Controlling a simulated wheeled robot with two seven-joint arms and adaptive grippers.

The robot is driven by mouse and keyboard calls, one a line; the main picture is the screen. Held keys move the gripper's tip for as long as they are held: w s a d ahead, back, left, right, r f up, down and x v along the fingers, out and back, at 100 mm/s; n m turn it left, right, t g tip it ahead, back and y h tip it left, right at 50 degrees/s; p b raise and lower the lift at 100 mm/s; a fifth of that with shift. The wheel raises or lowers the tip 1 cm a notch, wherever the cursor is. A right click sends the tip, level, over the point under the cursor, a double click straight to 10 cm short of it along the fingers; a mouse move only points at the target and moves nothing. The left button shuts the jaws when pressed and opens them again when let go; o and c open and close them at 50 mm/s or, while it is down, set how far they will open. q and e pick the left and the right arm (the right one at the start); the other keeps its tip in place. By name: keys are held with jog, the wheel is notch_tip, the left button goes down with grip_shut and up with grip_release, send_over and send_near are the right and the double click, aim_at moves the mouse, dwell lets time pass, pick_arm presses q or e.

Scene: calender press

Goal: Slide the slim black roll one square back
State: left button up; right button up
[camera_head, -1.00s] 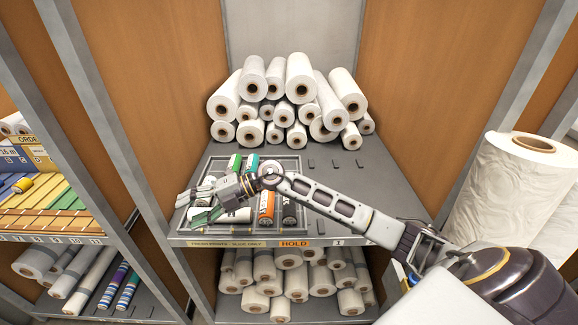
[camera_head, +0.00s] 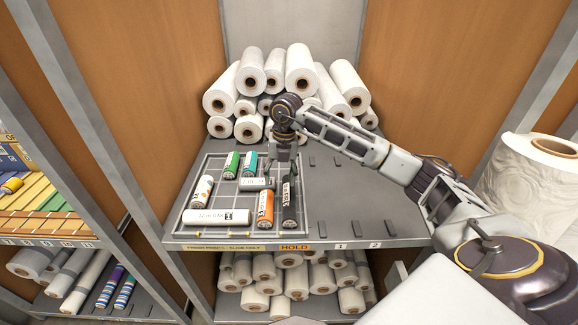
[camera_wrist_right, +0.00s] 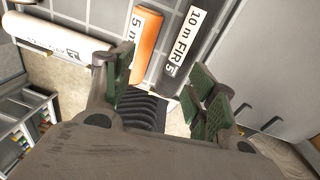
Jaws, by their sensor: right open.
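The slim black roll (camera_head: 289,206) lies lengthwise at the right of the gridded tray (camera_head: 183,228), beside an orange roll (camera_head: 266,208). In the right wrist view the black roll (camera_wrist_right: 190,45) carries a white label, and the orange roll (camera_wrist_right: 149,40) is to its left. My right gripper (camera_head: 285,168) points down above the far end of the black roll. Its two green-padded fingers (camera_wrist_right: 162,92) are apart, with nothing between them. Whether they touch the roll cannot be told. My left gripper is not in view.
Stacked white rolls (camera_head: 300,70) stand behind. The shelf right of the tray (camera_head: 350,200) is clear.

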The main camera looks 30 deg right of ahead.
aim_at(289, 194)
jog(key=d, duration=0.1)
jog(key=d+r+h, duration=0.1)
jog(key=d, duration=0.1)
jog(key=shift+d+r+m, duration=0.1)
jog(key=shift+d+m, duration=0.15)
jog(key=shift+m, duration=0.15)
jog(key=shift+f+p, duration=1.25)
jog(key=shift+f, duration=5.7)
jog(key=c, duration=0.9)
jog(key=shift+w+d+r, duration=0.1)
jog(key=shift+w+d, duration=0.6)
jog(key=shift+w, duration=0.45)
jog(key=shift+w+d+f, duration=0.1)
jog(key=shift+w+d, duration=0.55)
jog(key=shift+w, duration=0.5)
jog(key=shift+w+d+r, duration=0.1)
jog(key=shift+w+d, duration=0.6)
jog(key=shift+w, duration=0.45)
